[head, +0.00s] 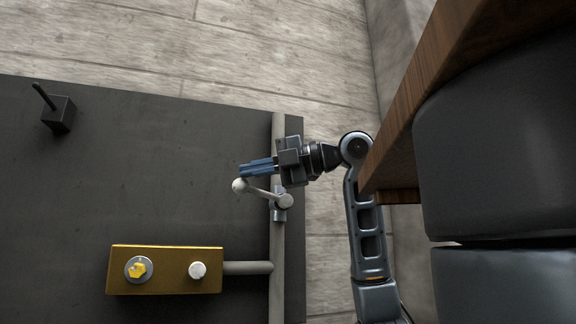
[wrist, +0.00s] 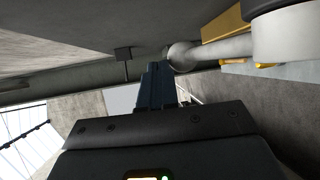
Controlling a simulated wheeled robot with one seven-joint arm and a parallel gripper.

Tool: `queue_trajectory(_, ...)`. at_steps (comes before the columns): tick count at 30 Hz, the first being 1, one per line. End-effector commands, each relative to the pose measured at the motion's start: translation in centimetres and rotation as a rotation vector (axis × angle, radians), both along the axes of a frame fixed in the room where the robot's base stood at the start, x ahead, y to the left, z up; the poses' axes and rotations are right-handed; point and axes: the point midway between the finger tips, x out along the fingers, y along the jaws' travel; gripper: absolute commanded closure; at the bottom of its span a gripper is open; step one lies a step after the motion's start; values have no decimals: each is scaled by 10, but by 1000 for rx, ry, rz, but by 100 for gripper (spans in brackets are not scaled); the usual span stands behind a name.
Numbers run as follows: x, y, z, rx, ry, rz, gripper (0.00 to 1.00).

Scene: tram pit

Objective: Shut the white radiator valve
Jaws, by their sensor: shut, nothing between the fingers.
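The white radiator valve has a light grey-white lever (head: 262,193) with a round ball end (head: 240,185). The lever runs left and slightly up from its pivot on a grey valve body (head: 280,212), which sits on a vertical pipe. My gripper (head: 242,170) is shut and empty. Its blue fingers point left, just above the ball end in the head view; I cannot tell whether they touch it. In the wrist view the shut fingers (wrist: 157,70) are at the centre. The ball end (wrist: 180,56) is just right of their tips, and the lever (wrist: 222,50) runs right from it.
The pale pipe (head: 277,147) runs along the dark panel's right edge. A brass-coloured box (head: 165,285) with a yellow knob (head: 138,269) and a white knob (head: 197,270) is below left. A black box with a stick (head: 60,115) is at the upper left. The panel between is clear.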

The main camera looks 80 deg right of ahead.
Motion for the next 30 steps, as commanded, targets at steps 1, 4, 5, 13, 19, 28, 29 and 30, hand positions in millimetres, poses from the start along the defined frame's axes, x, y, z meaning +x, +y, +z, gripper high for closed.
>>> queue_trajectory(1, 2, 2, -6, -1, 0, 3, 100)
queue_trajectory(4, 5, 3, -10, 0, 0, 1, 100)
queue_trajectory(5, 5, 3, -11, 0, -1, 1, 100)
queue_trajectory(13, 9, 5, -18, 0, 1, 1, 100)
queue_trajectory(19, 9, 5, -19, 0, 1, 0, 100)
queue_trajectory(28, 9, 5, -18, 0, 0, 0, 100)
queue_trajectory(29, 9, 5, -18, 0, 0, 0, 100)
queue_trajectory(30, 9, 5, -18, 0, 0, 0, 100)
